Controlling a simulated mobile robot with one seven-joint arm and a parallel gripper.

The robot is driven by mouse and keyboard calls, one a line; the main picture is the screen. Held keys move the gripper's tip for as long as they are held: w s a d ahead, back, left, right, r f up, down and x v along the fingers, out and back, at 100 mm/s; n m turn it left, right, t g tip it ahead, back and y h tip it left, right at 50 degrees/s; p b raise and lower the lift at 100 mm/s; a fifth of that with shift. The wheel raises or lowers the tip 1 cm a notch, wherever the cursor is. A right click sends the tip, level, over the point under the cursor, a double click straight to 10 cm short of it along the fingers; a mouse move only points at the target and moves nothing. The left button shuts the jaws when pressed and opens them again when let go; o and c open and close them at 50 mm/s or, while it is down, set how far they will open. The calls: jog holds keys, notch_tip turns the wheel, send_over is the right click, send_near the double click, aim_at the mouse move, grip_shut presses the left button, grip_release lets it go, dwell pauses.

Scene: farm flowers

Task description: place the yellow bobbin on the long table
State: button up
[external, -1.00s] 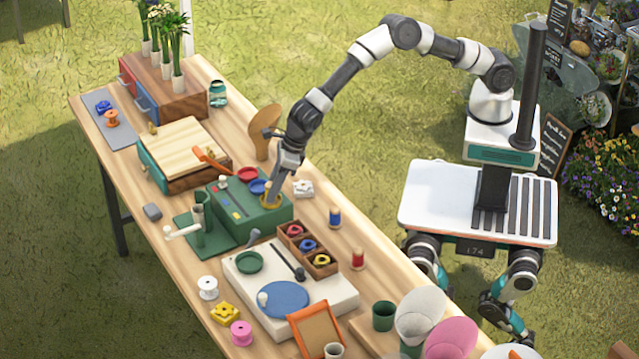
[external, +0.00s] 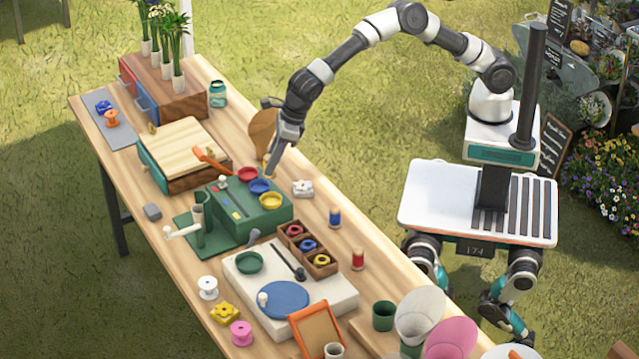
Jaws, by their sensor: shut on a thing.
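My gripper (external: 268,170) is shut on a small yellow thing (external: 266,160), apparently the yellow bobbin, mostly hidden by the fingers. It is above the back edge of the green box (external: 243,225), near the red dish. The yellow dish (external: 270,202) on that box is in clear view and looks empty. The long table (external: 175,255) is light wood and runs diagonally across the external view. A different yellow piece (external: 224,313) lies at its front edge.
Red (external: 247,174) and blue (external: 259,187) dishes sit on the green box. A round wooden paddle (external: 262,132) stands just behind my gripper. A drawer box (external: 180,150) is to the left. A wooden tray (external: 322,268) holds coloured bobbins. Bare wood shows right of the green box.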

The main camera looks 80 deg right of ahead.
jog(key=shift+s+a+r, duration=0.1)
jog(key=shift+a+r, duration=0.05)
jog(key=shift+r, duration=0.05)
jog(key=s+a+f+n+y+b, duration=0.1)
jog(key=s+a+f+n+b, duration=0.25)
jog(key=s+a, duration=0.85)
jog(key=n+g+y+b, duration=0.2)
jog(key=n+g+b, duration=0.2)
jog(key=n+b, duration=0.45)
send_over(442, 326)
jog(key=d+p, duration=0.2)
notch_tip(442, 326, down, 5)
jog(key=n, duration=0.1)
notch_tip(442, 326, down, 10)
jog(key=shift+b, duration=0.95)
jog(key=shift+f, duration=0.15)
jog(key=o, duration=1)
